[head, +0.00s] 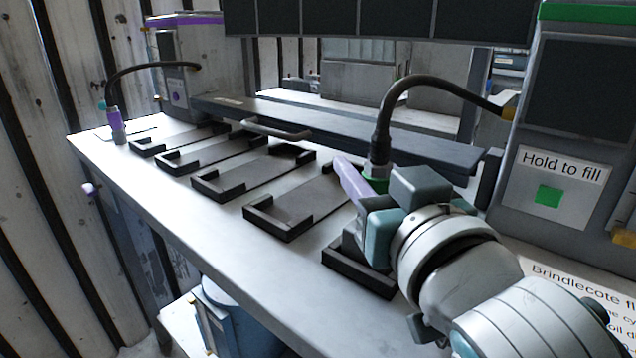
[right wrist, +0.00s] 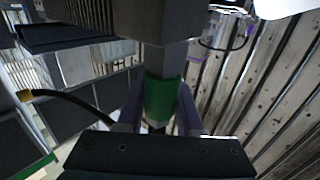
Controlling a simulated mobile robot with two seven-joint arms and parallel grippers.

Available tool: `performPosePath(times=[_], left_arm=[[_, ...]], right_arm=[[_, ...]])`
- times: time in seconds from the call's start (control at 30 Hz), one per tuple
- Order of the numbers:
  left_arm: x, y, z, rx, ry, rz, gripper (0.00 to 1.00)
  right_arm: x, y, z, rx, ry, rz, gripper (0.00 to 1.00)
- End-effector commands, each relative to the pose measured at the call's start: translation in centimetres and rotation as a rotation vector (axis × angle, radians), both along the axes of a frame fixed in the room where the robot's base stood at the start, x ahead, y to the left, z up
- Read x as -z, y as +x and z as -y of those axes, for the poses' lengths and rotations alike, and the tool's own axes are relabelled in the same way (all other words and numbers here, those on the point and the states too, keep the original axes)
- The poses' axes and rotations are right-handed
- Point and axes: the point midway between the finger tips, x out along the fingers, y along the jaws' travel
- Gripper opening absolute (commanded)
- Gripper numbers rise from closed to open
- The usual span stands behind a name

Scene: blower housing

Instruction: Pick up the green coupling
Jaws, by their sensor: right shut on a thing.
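The green coupling (head: 374,184) hangs at the end of a black hose that arches from the station at the right. My right gripper (head: 362,184) is shut on it, with a purple finger along its side in the head view. In the right wrist view the green band of the coupling (right wrist: 161,100) sits between the two purple fingers (right wrist: 160,108), with a grey collar next to it. The lower end of the coupling is hidden by my gripper in the head view. My left gripper is not in view.
Several dark trays (head: 285,215) stand in a row on the pale bench (head: 215,220). A purple coupling (head: 113,118) on another hose is at the far left. A sign reading "Hold to fill" (head: 556,172) with a green square is at the right. A grey beam (head: 350,130) runs behind the trays.

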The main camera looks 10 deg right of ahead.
Motion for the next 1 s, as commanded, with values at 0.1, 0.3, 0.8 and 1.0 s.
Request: performPosePath(times=[0.1, 0.3, 0.8, 1.0], left_arm=[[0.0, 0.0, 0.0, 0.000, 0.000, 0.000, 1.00], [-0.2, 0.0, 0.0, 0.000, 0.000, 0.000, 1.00], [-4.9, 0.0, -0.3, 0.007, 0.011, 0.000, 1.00], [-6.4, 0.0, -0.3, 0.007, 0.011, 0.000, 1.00]], right_arm=[[-0.1, 0.0, 0.0, 0.000, 0.000, 0.002, 0.00], [-0.5, 0.0, 0.0, 0.000, 0.000, 0.002, 0.00], [-11.8, 0.0, 0.0, -0.001, 0.000, 0.010, 0.00], [-16.9, 0.0, 0.0, -0.001, 0.000, 0.007, 0.00]])
